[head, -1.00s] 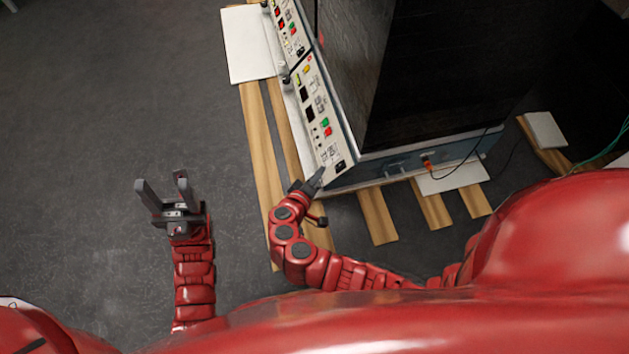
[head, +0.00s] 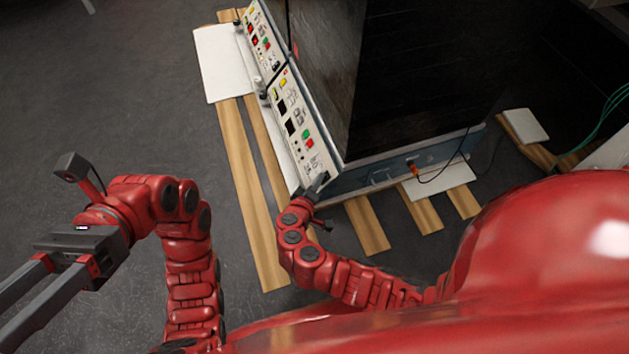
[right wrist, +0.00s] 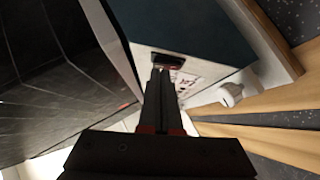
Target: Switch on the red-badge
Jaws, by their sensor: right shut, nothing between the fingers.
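The nearer shaker unit has a white control panel (head: 299,126) with green and red buttons, dark displays and a small red mark (head: 285,72) at its upper end, possibly the red badge. My right gripper (head: 319,183) is shut and empty at the panel's near lower end. In the right wrist view its closed fingertips (right wrist: 160,72) are at or just in front of a black switch (right wrist: 166,57); contact and switch position cannot be told. My left gripper (head: 28,300) is open and empty at the lower left, over the floor, away from the units.
A second panel (head: 262,45) with similar buttons lies farther back. Wooden slats (head: 247,190) and a white board (head: 222,62) lie beside and under the units. The floor at left is clear.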

